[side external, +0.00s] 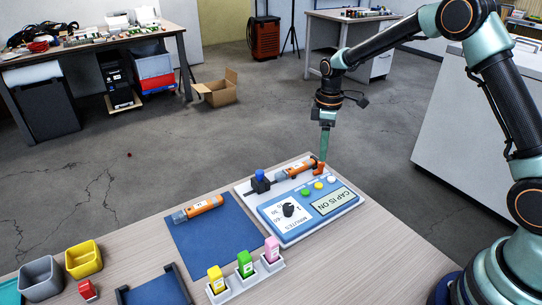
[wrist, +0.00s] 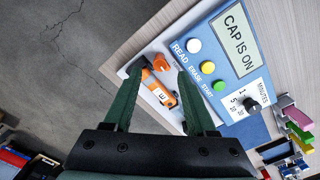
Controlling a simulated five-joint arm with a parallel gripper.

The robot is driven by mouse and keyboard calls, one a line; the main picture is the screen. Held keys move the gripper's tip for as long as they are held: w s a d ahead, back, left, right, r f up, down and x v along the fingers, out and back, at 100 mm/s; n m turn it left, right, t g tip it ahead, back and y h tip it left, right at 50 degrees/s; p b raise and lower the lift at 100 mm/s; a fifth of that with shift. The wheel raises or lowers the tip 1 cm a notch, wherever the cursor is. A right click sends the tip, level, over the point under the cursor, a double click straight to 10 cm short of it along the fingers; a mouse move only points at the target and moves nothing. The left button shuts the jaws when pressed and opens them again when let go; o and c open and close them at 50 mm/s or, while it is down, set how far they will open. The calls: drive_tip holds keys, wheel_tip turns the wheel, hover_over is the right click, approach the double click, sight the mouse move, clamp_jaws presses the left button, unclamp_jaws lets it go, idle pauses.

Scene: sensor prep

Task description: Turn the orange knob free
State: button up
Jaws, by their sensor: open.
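The orange knob (side external: 319,167) is at the right end of the sensor held on the blue-and-white station, just under my fingertips in the side view. It also shows in the wrist view (wrist: 162,62). My gripper (side external: 323,155) points straight down; in the wrist view its green fingers (wrist: 160,72) are spread apart, with the knob between their tips. I cannot tell whether a finger touches it. The orange sensor (side external: 294,170), labelled 3 in the wrist view, lies in line with the knob, its other end at a blue-topped black clamp (side external: 260,181).
The station's display (side external: 332,201) reads CAP IS ON, beside white, yellow and green buttons and a black dial (side external: 288,210). Another orange sensor (side external: 198,209) lies on a blue mat (side external: 215,240). Pink, green and yellow blocks stand in holders in front. Yellow and grey bins (side external: 84,260) stand left.

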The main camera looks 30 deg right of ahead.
sight(322, 163)
wheel_tip(322, 163, up, 8)
drive_tip(key=shift+r, duration=0.25)
drive_tip(key=s+a+r+m+t, duration=0.3)
drive_tip(key=s+r+m, duration=0.1)
drive_tip(key=s+r, duration=0.5)
drive_tip(key=s+a+m+t, duration=0.1)
drive_tip(key=s+m, duration=0.4)
drive_tip(key=s, duration=0.6)
drive_tip(key=shift+a+t, duration=0.15)
drive_tip(key=shift+t, duration=0.65)
